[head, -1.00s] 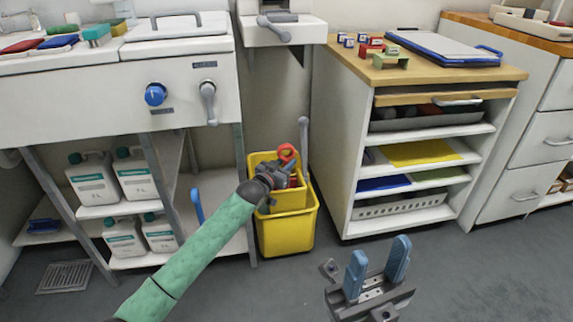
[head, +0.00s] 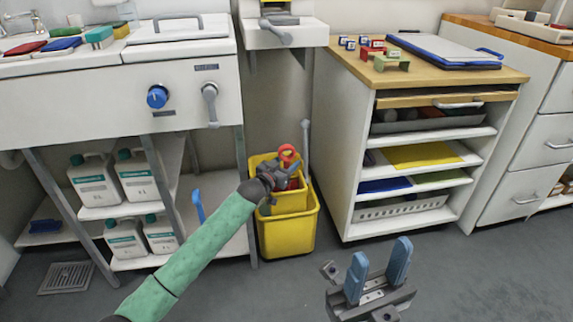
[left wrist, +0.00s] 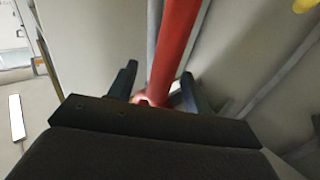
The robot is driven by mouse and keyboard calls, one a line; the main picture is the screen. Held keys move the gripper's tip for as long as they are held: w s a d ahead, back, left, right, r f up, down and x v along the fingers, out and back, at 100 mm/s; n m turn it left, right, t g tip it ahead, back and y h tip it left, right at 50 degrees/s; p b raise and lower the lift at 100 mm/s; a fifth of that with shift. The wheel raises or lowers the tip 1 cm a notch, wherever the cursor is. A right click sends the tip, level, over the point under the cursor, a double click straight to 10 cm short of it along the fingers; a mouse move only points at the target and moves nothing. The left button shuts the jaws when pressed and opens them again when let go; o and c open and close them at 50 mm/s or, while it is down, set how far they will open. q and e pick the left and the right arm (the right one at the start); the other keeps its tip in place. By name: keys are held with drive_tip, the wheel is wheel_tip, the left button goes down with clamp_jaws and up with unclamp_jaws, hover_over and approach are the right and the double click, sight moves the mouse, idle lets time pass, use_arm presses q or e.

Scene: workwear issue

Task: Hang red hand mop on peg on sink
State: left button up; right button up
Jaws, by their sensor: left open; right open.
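The red hand mop (head: 288,152) stands in the yellow bucket (head: 287,232), its red top above the rim. Its red shaft (left wrist: 177,45) runs up between my fingers in the left wrist view. My left gripper (head: 277,177) is open around the shaft; contact cannot be told. The white sink unit (head: 80,105) is at left. Its front carries a blue round knob (head: 157,97) and a grey downward lever-like piece (head: 210,103); I cannot tell which is the peg. My right gripper (head: 380,272) is open and empty above the floor at lower right.
A grey handle (head: 305,140) rises from behind the bucket. A white shelf unit (head: 345,150) stands right of it. White jugs (head: 97,180) fill the shelf under the sink. A small wall unit with a grey lever (head: 277,30) is above the bucket. Floor in front is clear.

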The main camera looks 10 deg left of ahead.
use_arm(q)
drive_tip(key=shift+s, duration=0.1)
drive_tip(key=shift+s+d+f, duration=0.1)
drive_tip(key=shift+s+f, duration=0.05)
drive_tip(key=d+p+v, duration=0.1)
drive_tip(key=p+v, duration=0.2)
drive_tip(key=v, duration=0.9)
drive_tip(key=s+d+r+g+y+p, duration=0.1)
drive_tip(key=s+g+p, duration=0.1)
drive_tip(key=s+p, duration=0.3)
drive_tip(key=s+d+r+n+g+y+p, duration=0.1)
drive_tip(key=s+g+p, duration=0.1)
drive_tip(key=s+p, duration=0.4)
drive_tip(key=s+d+r+g+y+p, duration=0.1)
drive_tip(key=s+g+y+p, duration=0.1)
drive_tip(key=s+p, duration=0.4)
drive_tip(key=shift+s+r+n, duration=0.2)
drive_tip(key=shift+s+n, duration=0.2)
drive_tip(key=shift+s, duration=1.85)
drive_tip(key=shift+d, duration=0.1)
